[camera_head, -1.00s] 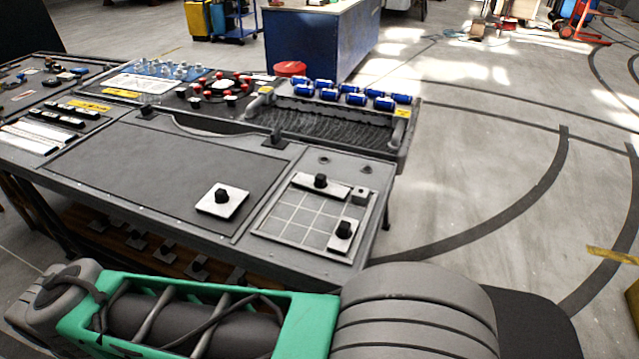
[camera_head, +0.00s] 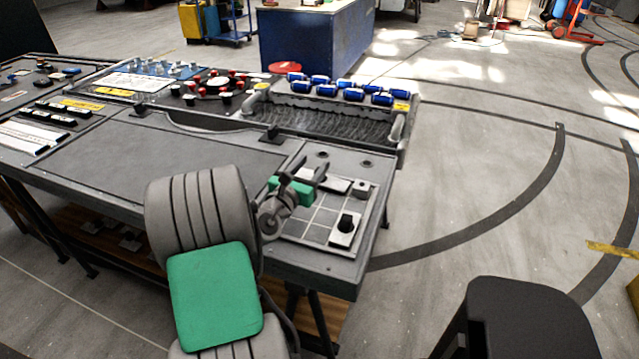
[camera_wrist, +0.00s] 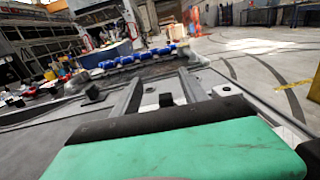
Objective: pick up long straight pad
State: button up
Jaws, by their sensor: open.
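The long straight pad (camera_head: 337,185) is a white strip lying along the back edge of the gridded tray (camera_head: 300,238). My gripper hides part of it, including its black knob, in the head view. My gripper (camera_head: 311,167) is open and empty, over the left part of the pad. In the wrist view the open gripper (camera_wrist: 160,80) has a dark knob with white beside it between the fingers, seemingly the pad's. I cannot tell the height gap.
A small grey block (camera_head: 361,187) sits beside the long pad's right end. The mat (camera_head: 110,165) is partly hidden by my arm.

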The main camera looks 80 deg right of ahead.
notch_tip(320, 180, down, 5)
jog(key=shift+b, duration=0.5)
jog(key=d, duration=0.2)
jog(key=s+d, duration=0.1)
jog(key=d, duration=0.4)
jog(key=shift+s+d+p, duration=0.15)
jog(key=shift+d+p, duration=0.05)
jog(key=shift+p, duration=0.15)
grip_shut()
